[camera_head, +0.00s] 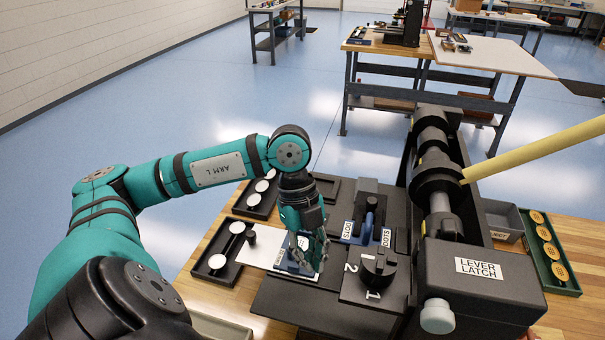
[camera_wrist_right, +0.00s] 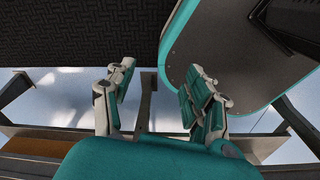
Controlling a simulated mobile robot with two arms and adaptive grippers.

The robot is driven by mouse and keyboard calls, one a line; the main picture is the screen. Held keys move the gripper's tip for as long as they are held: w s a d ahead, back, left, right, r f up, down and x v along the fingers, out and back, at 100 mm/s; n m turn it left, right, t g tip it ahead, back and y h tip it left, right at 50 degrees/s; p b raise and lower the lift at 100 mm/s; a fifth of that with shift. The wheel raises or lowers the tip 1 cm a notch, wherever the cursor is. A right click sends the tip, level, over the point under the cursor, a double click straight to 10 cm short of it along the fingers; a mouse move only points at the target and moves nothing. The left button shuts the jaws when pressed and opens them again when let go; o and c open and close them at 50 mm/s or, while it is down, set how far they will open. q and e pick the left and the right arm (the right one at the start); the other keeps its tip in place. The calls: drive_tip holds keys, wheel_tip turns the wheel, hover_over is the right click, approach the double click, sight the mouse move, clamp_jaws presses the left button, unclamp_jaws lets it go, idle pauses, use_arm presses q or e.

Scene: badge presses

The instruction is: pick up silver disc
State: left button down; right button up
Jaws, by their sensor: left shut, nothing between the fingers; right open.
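Pale silver discs lie in two black trays on the wooden bench in the head view. The nearer tray (camera_head: 205,271) holds a disc (camera_head: 217,262) at its left end and others, one disc (camera_head: 237,227) near its far end. The farther tray holds several more discs, one of them (camera_head: 262,186) near its middle. My left gripper (camera_head: 309,264) is shut and empty, pointing down over the right end of a white sheet, to the right of the nearer tray. My right gripper (camera_wrist_right: 158,82) is open in the right wrist view, with nothing between its fingers; no disc shows there.
The black press (camera_head: 480,278) labelled LEVER LATCH, with a long yellow handle (camera_head: 540,150), stands right of the left gripper. A dark turntable (camera_head: 378,268) and blue-based DOTS part (camera_head: 368,215) sit between. A green tray (camera_head: 571,287) of orange-yellow badges is far right.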

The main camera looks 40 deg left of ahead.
use_arm(q)
drive_tip(key=shift+x, duration=0.95)
drive_tip(key=shift+w+a+p, duration=0.2)
drive_tip(key=shift+a+p, duration=0.2)
drive_tip(key=shift+a, duration=0.2)
drive_tip(key=shift+w+a+p, duration=0.25)
drive_tip(key=shift+a+p, duration=0.15)
drive_tip(key=shift+a, duration=0.85)
drive_tip(key=shift+w+f, duration=0.1)
drive_tip(key=shift+w, duration=0.1)
use_arm(e)
drive_tip(key=shift+w+d+r, duration=0.1)
drive_tip(key=shift+w+r, duration=0.2)
drive_tip(key=shift+r, duration=0.3)
drive_tip(key=shift+w+d+r, duration=0.1)
drive_tip(key=shift+w+r, duration=0.2)
drive_tip(key=shift+r, duration=0.3)
use_arm(q)
drive_tip(key=shift+a, duration=0.15)
use_arm(e)
drive_tip(key=shift+f, duration=0.1)
